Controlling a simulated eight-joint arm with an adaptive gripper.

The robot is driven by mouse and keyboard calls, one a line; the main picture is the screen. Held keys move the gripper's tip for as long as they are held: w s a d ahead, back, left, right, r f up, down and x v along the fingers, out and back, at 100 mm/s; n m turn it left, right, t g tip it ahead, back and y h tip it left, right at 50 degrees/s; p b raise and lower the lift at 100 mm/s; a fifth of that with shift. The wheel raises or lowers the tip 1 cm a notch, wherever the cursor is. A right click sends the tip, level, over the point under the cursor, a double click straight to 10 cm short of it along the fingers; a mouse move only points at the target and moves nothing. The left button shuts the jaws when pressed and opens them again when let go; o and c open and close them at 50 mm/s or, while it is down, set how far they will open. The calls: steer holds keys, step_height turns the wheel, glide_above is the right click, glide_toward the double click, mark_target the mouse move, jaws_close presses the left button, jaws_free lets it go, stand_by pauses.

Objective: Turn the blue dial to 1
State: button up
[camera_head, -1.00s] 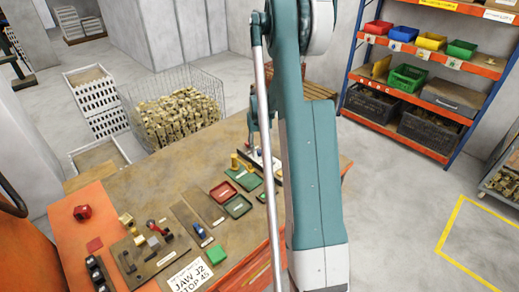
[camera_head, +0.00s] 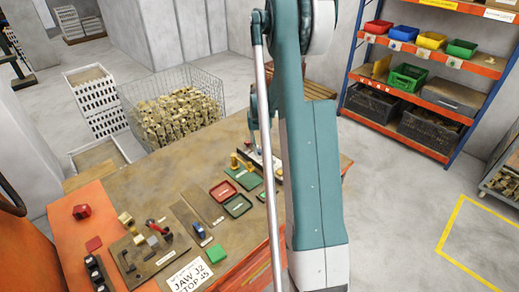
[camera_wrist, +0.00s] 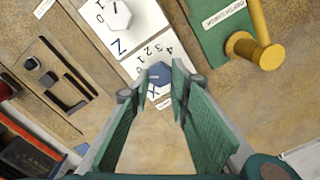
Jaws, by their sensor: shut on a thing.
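The blue dial (camera_wrist: 159,76) sits on a white panel (camera_wrist: 140,65) in the wrist view, beside printed numbers 0 to 4 and a large X. My gripper (camera_wrist: 160,74) comes from below in that view, with its two green fingers closed on the dial from both sides. The fingertips partly cover the dial, and I cannot read which number it points to. In the head view my arm hides most of the panel; only a white edge (camera_head: 275,172) shows beside it, and the dial cannot be made out.
A pale dial (camera_wrist: 117,14) marked Z sits above the blue one. A green plate (camera_wrist: 222,38) with a brass piece (camera_wrist: 256,48) lies to the right. A dark slotted fixture (camera_wrist: 48,75) is at the left. The workbench (camera_head: 165,185) also carries red and green trays.

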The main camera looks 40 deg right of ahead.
mark_target(260, 149)
steer(key=shift+f+m+b, duration=0.1)
steer(key=shift+m+b, duration=0.8)
steer(key=shift+m, duration=0.3)
steer(key=shift+s+d+m+b, duration=0.1)
steer(key=shift+m+b, duration=0.5)
steer(key=shift+m, duration=0.6)
steer(key=o, duration=0.9)
steer(key=shift+r, duration=0.2)
step_height(260, 149, up, 12)
steer(key=shift+f, duration=0.1)
